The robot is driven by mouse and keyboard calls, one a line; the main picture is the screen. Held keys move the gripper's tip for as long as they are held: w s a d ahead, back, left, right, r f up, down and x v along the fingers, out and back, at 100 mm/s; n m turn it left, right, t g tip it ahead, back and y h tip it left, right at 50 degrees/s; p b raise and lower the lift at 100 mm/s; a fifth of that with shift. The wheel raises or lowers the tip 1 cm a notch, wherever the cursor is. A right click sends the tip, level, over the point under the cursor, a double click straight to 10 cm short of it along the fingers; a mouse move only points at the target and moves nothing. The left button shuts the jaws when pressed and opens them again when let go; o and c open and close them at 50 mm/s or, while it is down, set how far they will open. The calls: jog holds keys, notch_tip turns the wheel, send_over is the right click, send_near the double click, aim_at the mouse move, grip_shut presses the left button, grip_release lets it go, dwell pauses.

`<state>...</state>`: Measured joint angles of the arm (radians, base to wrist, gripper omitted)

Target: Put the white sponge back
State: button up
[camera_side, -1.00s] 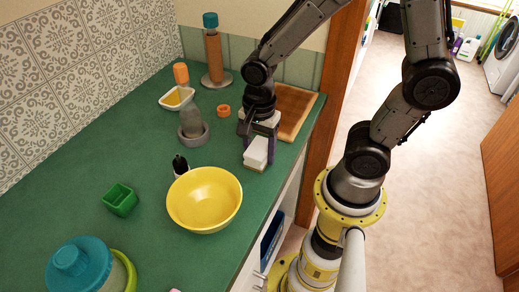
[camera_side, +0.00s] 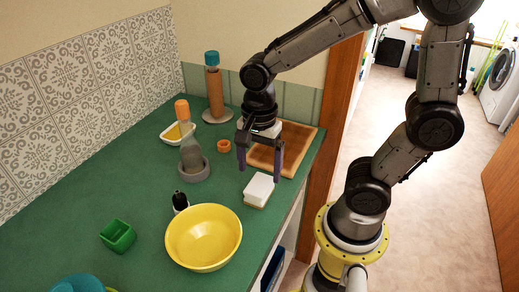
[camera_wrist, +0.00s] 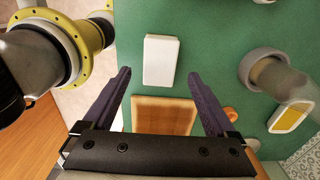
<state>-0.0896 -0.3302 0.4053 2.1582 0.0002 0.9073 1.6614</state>
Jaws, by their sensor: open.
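The white sponge (camera_side: 258,190) is a small block with a white top and a tan lower edge. It lies flat on the green counter near the front edge, just in front of the wooden tray (camera_side: 293,137). The wrist view shows its white top (camera_wrist: 161,60) ahead of the fingertips. My gripper (camera_side: 260,173) is open and empty. Its two dark purple fingers are apart, above and behind the sponge, in front of the tray. In the wrist view, my gripper (camera_wrist: 160,73) has the tray (camera_wrist: 163,117) between its fingers. The fingers appear clear of the sponge.
A yellow bowl (camera_side: 203,237) and small dark bottle (camera_side: 180,201) stand left of the sponge. An orange-capped bottle (camera_side: 190,153) stands in a grey ring, near a white dish (camera_side: 171,139) with something yellow. A green cup (camera_side: 117,236) is farther left. A wooden roll holder (camera_side: 215,92) stands behind.

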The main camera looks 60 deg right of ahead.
aim_at(259, 184)
jog(key=s+d+r+n+t, duration=0.2)
jog(key=s+r+n+t, duration=0.3)
jog(key=n, duration=1.3)
notch_tip(259, 184, up, 4)
jog(key=shift+s+r+t, duration=0.1)
jog(key=shift+s+t, duration=0.2)
jog(key=shift+s, duration=0.4)
